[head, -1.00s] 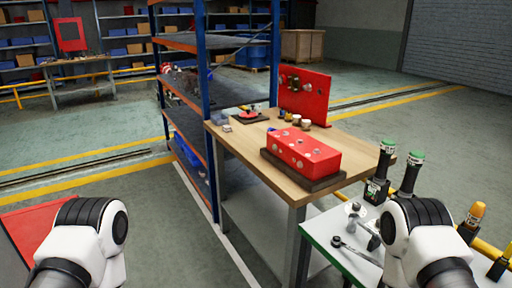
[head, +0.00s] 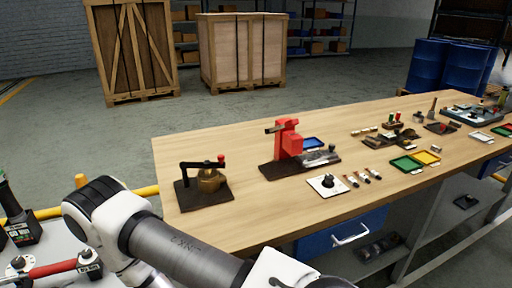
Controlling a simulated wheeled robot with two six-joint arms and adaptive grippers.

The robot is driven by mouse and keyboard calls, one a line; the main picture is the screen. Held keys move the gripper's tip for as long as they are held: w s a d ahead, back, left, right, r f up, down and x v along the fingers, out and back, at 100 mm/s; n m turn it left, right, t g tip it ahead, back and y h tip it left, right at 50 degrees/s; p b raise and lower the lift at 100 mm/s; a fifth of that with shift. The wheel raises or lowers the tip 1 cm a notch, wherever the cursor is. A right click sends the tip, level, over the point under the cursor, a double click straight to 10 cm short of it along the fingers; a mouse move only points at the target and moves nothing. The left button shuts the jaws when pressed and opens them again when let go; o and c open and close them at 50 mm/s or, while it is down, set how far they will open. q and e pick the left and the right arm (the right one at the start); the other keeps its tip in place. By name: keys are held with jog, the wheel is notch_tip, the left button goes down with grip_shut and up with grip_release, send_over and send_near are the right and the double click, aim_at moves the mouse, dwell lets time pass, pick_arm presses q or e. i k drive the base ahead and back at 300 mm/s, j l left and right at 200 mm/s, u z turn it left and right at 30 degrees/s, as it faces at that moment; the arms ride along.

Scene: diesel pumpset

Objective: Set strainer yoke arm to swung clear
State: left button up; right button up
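The strainer looks to be the small brass pot (head: 210,183) on a dark base plate (head: 188,201), near the left end of the wooden workbench. A black yoke arm (head: 199,164) runs from an upright at the left across the top of the pot. Its right end carries a red knob (head: 221,159). The arm lies over the pot; the view is too small to tell whether it touches it. One of my arms crosses the lower left of the head view, in front of the bench. Neither gripper shows.
The workbench (head: 240,225) holds a red device (head: 288,139) on a dark plate right of the strainer, and a white plate with a black knob (head: 328,184). Coloured trays and several small fittings lie farther right. Wooden crates (head: 243,50) stand behind on open floor.

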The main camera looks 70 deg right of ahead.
aim_at(183, 165)
jog(key=z, duration=1.75)
